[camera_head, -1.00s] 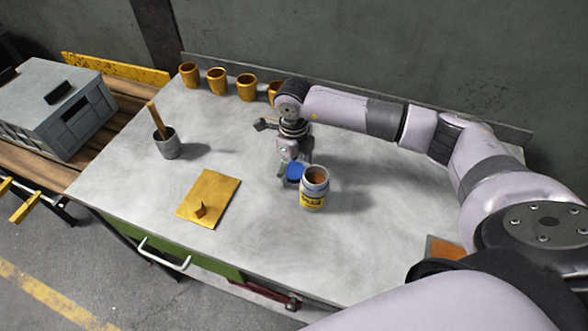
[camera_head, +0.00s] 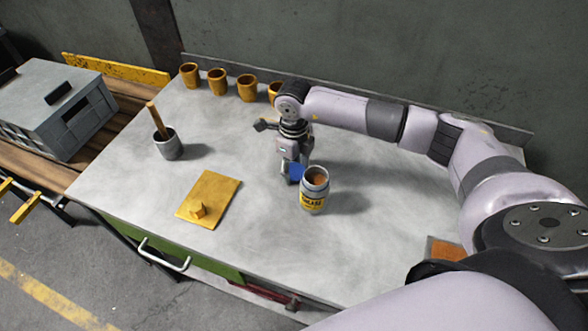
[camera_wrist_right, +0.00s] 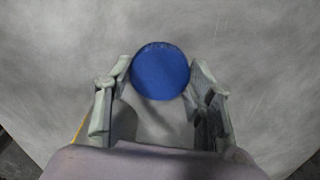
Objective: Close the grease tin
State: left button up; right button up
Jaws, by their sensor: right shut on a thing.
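The grease tin (camera_head: 314,199) is a small grey tin with a yellow label. It stands upright on the grey bench, its open top showing brown grease. My right gripper (camera_head: 293,177) is just left of the tin, low over the bench, and is shut on the blue lid (camera_head: 296,172). In the right wrist view the lid (camera_wrist_right: 160,72) is a round blue disc between the two fingertips (camera_wrist_right: 159,66). The lid is beside the tin, not on it. Whether lid and tin touch is unclear. My left gripper is not in view.
A grey pot (camera_head: 168,145) with a wooden-handled tool stands left on the bench (camera_head: 230,265). A yellow plate (camera_head: 215,188) with a small yellow block lies front left. Several brown cups (camera_head: 218,82) line the back edge. The bench right of the tin is mostly free.

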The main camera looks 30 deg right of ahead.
aim_at(294, 170)
jog(key=shift+r, duration=0.1)
